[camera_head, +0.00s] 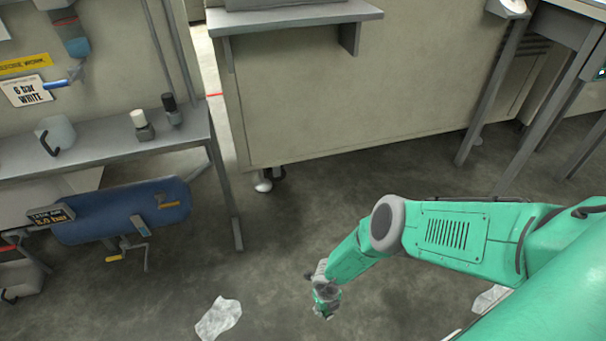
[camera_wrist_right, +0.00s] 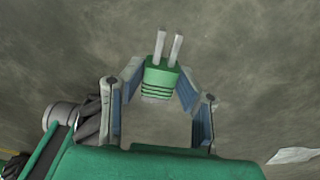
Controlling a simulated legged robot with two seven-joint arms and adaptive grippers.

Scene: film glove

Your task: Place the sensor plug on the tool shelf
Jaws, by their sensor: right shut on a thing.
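The sensor plug (camera_wrist_right: 160,79) is a green block with dark ridges and two pale prongs. It shows in the right wrist view between the fingers of my right gripper (camera_wrist_right: 160,88), which is shut on it. The prongs point away from the wrist. In the head view my right gripper (camera_head: 326,304) hangs low over the floor at the end of the green arm, and the plug is too small to make out there. The tool shelf may be the grey shelf (camera_head: 90,151) at the left; I cannot tell for certain. My left gripper is not in view.
The left shelf holds a translucent jug (camera_head: 56,133) and two small bottles (camera_head: 143,126). A blue tank (camera_head: 125,212) hangs below it. Another grey ledge (camera_head: 290,17) is at the top. Crumpled paper (camera_head: 219,318) lies on the floor. A metal-legged table (camera_head: 560,25) stands right.

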